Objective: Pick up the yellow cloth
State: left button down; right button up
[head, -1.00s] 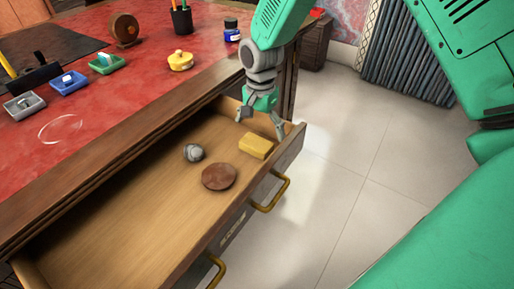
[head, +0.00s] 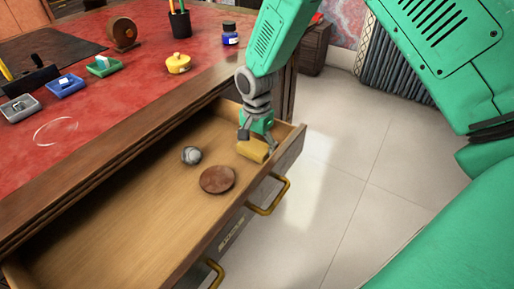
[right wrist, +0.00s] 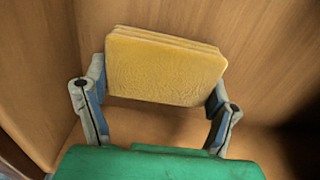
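The yellow cloth (head: 253,151) is a folded, block-like pad at the right end of the open drawer (head: 110,215). My right gripper (head: 257,143) is down in the drawer, with its fingers at the cloth. In the right wrist view, the cloth (right wrist: 165,70) sits between the two fingers of the gripper (right wrist: 160,88), which appear to touch its opposite edges. The cloth is at or very near the drawer floor; any gap beneath is hidden. My left gripper is not in view.
A brown disc (head: 217,179) and a grey ball (head: 191,155) lie in the drawer, left of the cloth. The drawer's front wall (head: 285,153) is close to the gripper. The red desk top holds a yellow pot (head: 178,64) and an ink bottle (head: 230,35).

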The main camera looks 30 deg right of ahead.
aim_at(257, 143)
jog(key=shift+a+r, duration=0.3)
jog(key=shift+a, duration=0.4)
jog(key=r+p, duration=0.1)
jog(key=r, duration=0.1)
jog(key=d+r, duration=0.1)
jog(key=r, duration=0.1)
jog(key=r+p, duration=0.1)
jog(key=r, duration=0.2)
jog(key=shift+d+p, duration=0.3)
jog(key=shift+a+r+p, duration=0.15)
jog(key=shift+a+r, duration=0.05)
jog(key=shift+r, duration=0.35)
jog(key=shift+a+r+p, duration=0.15)
jog(key=shift+r, duration=0.35)
jog(key=shift+a+r, duration=0.35)
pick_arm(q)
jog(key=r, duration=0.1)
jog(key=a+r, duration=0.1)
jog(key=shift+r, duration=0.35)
pick_arm(e)
jog(key=shift+d, duration=0.1)
